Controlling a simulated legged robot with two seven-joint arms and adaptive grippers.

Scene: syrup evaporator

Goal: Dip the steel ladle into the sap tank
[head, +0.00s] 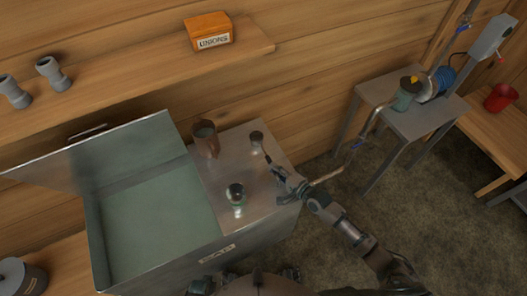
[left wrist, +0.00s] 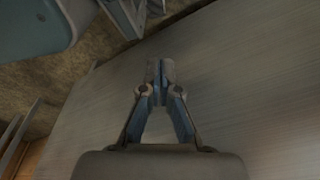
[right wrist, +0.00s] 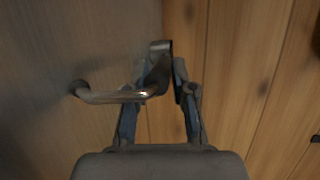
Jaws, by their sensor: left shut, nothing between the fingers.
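The sap tank (head: 205,259) is a grey metal box with its lid raised; its open basin is at the left and a flat steel top (head: 223,170) at the right. A small steel cup with a dark stem, seemingly the steel ladle (head: 257,141), is over the far right of that top. My right gripper (head: 277,170) is at the stem's near end. In the right wrist view a curved steel strip (right wrist: 160,52) sits between its fingers, which look closed on it. My left gripper (left wrist: 160,72) shows in its wrist view, shut and empty near a grey surface.
A brown cup (head: 206,140) and a glass-domed fitting (head: 236,193) stand on the flat top. A curved metal bar (right wrist: 110,95) is beside my right fingers. A shelf holds an orange box (head: 209,31). A metal stand (head: 415,118) is at the right, with open floor before it.

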